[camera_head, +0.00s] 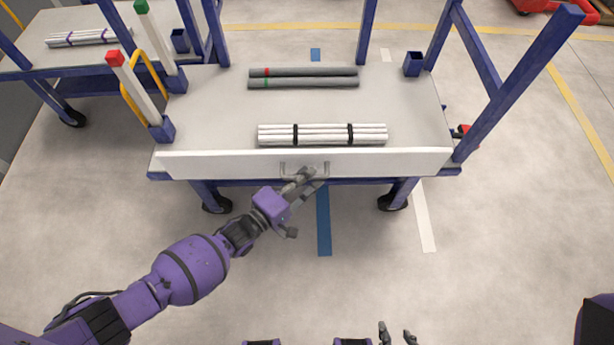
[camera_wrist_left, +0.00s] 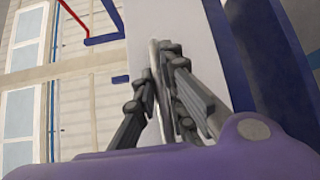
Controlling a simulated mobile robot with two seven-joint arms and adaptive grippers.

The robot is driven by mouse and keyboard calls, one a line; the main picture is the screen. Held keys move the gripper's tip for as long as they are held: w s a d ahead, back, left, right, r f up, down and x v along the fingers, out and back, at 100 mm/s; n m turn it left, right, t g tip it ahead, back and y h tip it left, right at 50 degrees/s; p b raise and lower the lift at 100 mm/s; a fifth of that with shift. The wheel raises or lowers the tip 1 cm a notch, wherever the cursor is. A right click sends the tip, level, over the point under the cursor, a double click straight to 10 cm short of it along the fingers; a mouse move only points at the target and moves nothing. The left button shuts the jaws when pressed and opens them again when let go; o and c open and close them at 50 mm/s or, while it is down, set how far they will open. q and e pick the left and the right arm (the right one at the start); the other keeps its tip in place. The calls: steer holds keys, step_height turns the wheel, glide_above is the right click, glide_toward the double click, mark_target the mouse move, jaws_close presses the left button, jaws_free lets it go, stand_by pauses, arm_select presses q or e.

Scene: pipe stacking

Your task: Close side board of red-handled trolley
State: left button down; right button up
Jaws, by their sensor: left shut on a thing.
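The trolley (camera_head: 215,110) has a grey deck, blue frame posts and a red-tipped white post (camera_head: 130,80) at its left corner. Its white side board (camera_head: 230,163) stands up along the near edge of the deck, its face towards me. A grey handle (camera_head: 284,170) is at the board's middle. My left gripper (camera_head: 305,177) is shut on the handle. In the left wrist view the fingers (camera_wrist_left: 163,95) close around a thin bar in front of a white surface. Only the fingertips of my right gripper (camera_head: 397,334) show at the bottom edge; they are apart and empty.
On the deck lie a bundle of white pipes (camera_head: 322,134) with black bands and two dark pipes (camera_head: 303,77). The floor in front is clear.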

arm_select(q)
steer(key=shift+w+r, duration=0.2)
steer(key=shift+w, duration=0.05)
steer(key=c, duration=1.8)
jaws_free()
steer(key=v, duration=1.2)
steer(key=shift+s, duration=0.1)
